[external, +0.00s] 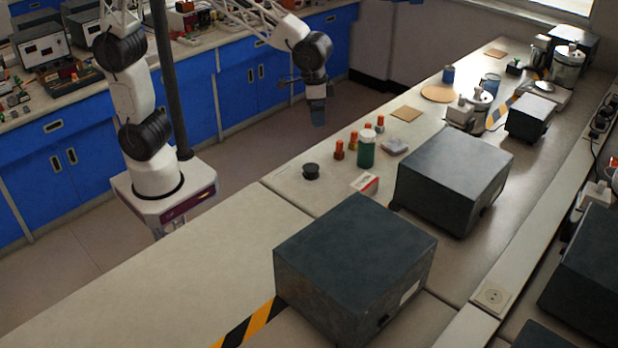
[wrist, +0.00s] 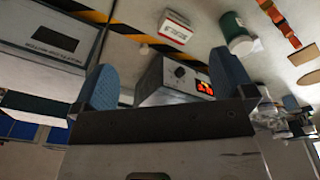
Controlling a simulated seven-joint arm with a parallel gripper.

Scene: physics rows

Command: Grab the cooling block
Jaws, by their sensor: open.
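No object is clearly marked as the cooling block. A small pale grey block (external: 395,146) lies on the bench beside the green bottle in the external view; I cannot tell whether it is the cooling block. My gripper (external: 318,115) hangs over the floor gap on the left side of the bench, apart from all objects. In the wrist view my gripper (wrist: 164,82) shows two blue fingers spread wide with nothing held between them. A device with a red lit display (wrist: 180,80) shows beyond the fingers.
A green bottle (external: 367,150), orange-topped vials (external: 353,141), a black round piece (external: 311,171) and a red-white box (external: 364,183) stand on the bench. Large dark boxes (external: 355,262) (external: 453,178) stand along it. The near left bench top (external: 190,270) is clear.

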